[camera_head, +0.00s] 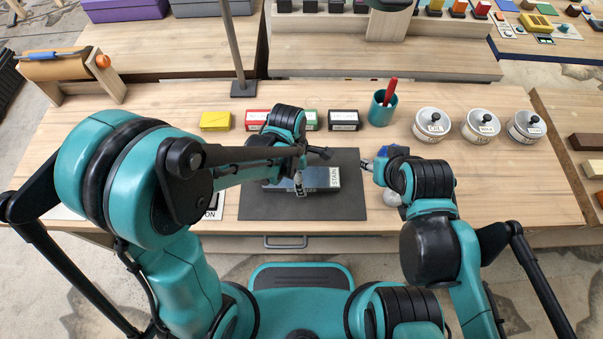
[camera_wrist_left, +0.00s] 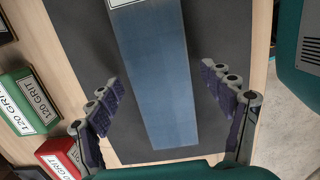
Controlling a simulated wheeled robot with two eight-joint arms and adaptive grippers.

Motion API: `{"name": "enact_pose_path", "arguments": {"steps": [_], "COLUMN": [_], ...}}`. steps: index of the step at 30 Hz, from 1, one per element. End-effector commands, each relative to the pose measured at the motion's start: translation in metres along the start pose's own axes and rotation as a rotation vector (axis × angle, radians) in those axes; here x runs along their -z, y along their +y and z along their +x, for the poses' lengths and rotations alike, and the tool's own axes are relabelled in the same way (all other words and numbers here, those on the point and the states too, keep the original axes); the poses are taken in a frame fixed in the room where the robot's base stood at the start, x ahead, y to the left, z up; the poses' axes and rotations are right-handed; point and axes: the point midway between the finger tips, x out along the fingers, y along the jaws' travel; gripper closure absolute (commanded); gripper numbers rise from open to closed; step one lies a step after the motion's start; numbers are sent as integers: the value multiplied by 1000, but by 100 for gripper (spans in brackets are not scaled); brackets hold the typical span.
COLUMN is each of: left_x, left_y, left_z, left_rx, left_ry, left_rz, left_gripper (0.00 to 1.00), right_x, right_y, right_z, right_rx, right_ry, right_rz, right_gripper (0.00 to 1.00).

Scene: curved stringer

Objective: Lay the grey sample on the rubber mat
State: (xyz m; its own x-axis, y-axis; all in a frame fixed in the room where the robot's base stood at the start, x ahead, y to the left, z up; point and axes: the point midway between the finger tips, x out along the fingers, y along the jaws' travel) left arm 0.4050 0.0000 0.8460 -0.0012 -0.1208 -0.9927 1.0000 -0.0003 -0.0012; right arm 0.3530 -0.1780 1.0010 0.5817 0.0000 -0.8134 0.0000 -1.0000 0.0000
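The grey sample (camera_head: 318,178) is a long blue-grey bar with a white label at its right end. It lies on the dark rubber mat (camera_head: 345,207) in the middle of the bench. In the left wrist view the bar (camera_wrist_left: 155,80) runs between my left fingers over the dark mat (camera_wrist_left: 85,50), with gaps on both sides. My left gripper (camera_head: 300,190) is open above the bar, and its arm hides part of it. My right gripper (camera_head: 372,166) is by the mat's right edge; its finger opening cannot be made out.
Several grit boxes, including a yellow one (camera_head: 215,121), stand behind the mat. A teal cup (camera_head: 381,110) with a red item and lidded tins (camera_head: 432,125) stand at the back right. A post (camera_head: 235,50) rises behind. The bench's right front is clear.

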Motion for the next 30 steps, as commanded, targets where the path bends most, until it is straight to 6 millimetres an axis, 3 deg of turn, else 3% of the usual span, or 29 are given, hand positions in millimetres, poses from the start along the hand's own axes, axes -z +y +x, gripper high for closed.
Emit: {"name": "enact_pose_path", "arguments": {"steps": [8,21,30], "left_x": [-1,-1,0], "left_y": [0,0,0], "left_z": [-7,-98,-123], "left_rx": [0,0,0], "left_ry": [0,0,0], "left_rz": [0,-1,0], "left_gripper": [20,20,20], "right_x": [3,25,29], "right_y": [0,0,0], "right_z": [-5,-34,-40], "right_rx": [0,0,0], "right_ry": [0,0,0], "right_rz": [0,0,0], "right_gripper": [59,59,59]}}
